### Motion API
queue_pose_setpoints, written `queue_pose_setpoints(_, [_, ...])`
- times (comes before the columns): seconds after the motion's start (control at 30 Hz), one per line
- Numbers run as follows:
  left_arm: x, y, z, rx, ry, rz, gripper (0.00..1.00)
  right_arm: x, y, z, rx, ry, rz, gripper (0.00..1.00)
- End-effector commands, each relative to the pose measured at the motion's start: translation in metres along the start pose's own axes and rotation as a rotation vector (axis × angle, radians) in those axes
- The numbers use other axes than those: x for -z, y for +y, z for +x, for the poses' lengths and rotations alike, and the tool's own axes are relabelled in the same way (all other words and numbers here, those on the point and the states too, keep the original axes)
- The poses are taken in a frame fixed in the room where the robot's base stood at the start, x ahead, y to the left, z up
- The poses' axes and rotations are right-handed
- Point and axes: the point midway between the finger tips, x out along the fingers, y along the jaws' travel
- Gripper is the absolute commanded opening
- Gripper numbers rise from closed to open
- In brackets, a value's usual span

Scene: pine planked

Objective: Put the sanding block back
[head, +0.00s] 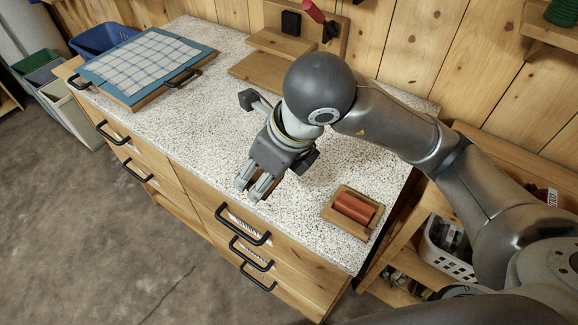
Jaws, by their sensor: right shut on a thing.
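My right gripper (254,187) is above the front part of the speckled worktop (205,95), with its fingers pointing down towards the front edge. It is shut on a small brownish thing, mostly hidden by the fingers; I cannot tell whether this is the sanding block. A small wooden tray (334,218) stands near the worktop's front right corner, to the right of the gripper. Reddish-orange block-like pieces (354,207) lie in it, apart from the gripper. My left gripper is not in view.
A wooden stand (262,68) with a red-handled tool (313,11) is at the back. A checked cloth (143,61) lies on a blue mat at the left. Black-handled drawers (243,224) run below the front edge. A white basket (447,250) is on a right shelf.

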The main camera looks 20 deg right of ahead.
Motion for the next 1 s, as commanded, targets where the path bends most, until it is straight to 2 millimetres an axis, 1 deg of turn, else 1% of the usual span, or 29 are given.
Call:
queue_pose_setpoints(0.07, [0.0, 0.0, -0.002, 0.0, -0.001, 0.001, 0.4, -0.001, -0.004, 0.001, 0.008, 0.002, 0.021, 0.41])
queue_pose_setpoints(0.13, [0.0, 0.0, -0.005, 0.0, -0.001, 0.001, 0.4, -0.002, -0.014, 0.005, 0.011, 0.005, 0.031, 0.41])
queue_pose_setpoints(0.27, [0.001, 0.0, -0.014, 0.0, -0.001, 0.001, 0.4, -0.003, -0.042, 0.019, 0.011, 0.009, 0.035, 0.41])
queue_pose_setpoints(0.47, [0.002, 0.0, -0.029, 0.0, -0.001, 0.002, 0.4, -0.006, -0.09, 0.044, 0.011, 0.009, 0.032, 0.41])
queue_pose_setpoints(0.5, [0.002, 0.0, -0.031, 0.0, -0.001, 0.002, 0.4, -0.004, -0.096, 0.054, 0.008, 0.01, 0.03, 0.41])
queue_pose_setpoints(0.6, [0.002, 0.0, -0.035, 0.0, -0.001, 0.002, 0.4, -0.001, -0.109, 0.073, 0.007, 0.009, 0.028, 0.41])
queue_pose_setpoints(0.7, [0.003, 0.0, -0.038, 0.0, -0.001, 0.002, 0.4, 0.001, -0.12, 0.086, 0.009, 0.005, 0.024, 0.41])
queue_pose_setpoints(0.87, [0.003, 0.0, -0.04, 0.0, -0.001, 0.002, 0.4, 0.002, -0.127, 0.097, 0.008, 0.003, 0.023, 0.41])
queue_pose_setpoints(0.97, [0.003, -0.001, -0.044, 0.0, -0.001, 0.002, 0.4, 0.005, -0.135, 0.106, 0.008, 0.005, 0.024, 0.41])
queue_pose_setpoints(1.0, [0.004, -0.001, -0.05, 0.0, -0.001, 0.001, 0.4, 0.007, -0.135, 0.11, 0.007, 0.007, 0.025, 0.41])
